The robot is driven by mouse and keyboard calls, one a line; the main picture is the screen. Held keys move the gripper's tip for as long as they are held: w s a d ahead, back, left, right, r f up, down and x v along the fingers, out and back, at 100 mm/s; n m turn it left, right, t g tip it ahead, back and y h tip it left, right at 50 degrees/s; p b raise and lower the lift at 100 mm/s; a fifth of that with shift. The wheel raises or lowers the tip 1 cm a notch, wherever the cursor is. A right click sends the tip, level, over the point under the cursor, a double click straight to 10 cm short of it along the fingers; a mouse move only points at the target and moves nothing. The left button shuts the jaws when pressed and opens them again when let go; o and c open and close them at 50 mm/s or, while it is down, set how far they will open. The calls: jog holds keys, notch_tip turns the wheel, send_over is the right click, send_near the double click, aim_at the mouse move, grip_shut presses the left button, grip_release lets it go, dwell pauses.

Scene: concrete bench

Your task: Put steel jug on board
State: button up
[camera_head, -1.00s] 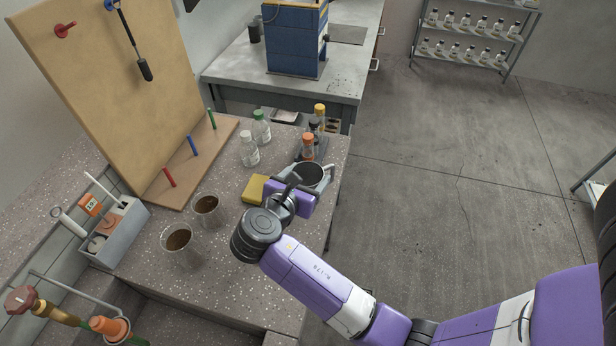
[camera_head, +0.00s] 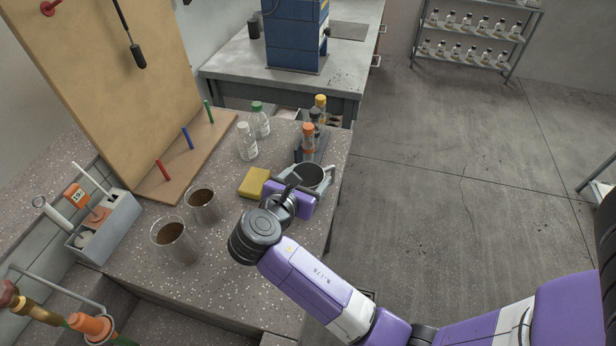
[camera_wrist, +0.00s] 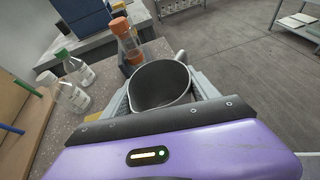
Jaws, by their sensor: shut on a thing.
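The steel jug (camera_head: 312,174) is a grey, open-topped vessel at the right edge of the speckled bench; in the wrist view (camera_wrist: 160,84) its round mouth and dark, empty-looking inside show. My gripper (camera_head: 303,184) is shut on it, with one finger on each side in the wrist view (camera_wrist: 162,98). The jug's base is hidden, so I cannot tell whether it touches the bench. The wooden board (camera_head: 172,176) lies at the bench's left, with red, blue and green pegs and a tall upright panel behind it. The jug is apart from it, to the right.
A yellow sponge (camera_head: 254,182) lies just left of my gripper. Two cups with brown contents (camera_head: 175,243) (camera_head: 202,206) stand front left. White bottles (camera_head: 247,142) and a rack with an orange-capped bottle (camera_head: 308,140) stand behind the jug. A grey caddy (camera_head: 108,228) is at far left.

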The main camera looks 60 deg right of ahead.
jog(key=shift+f, duration=0.5)
jog(key=o, duration=1.6)
jog(key=v, duration=0.7)
jog(key=shift+s+a+r, duration=0.1)
jog(key=shift+a+r, duration=0.05)
jog(key=shift+a, duration=0.2)
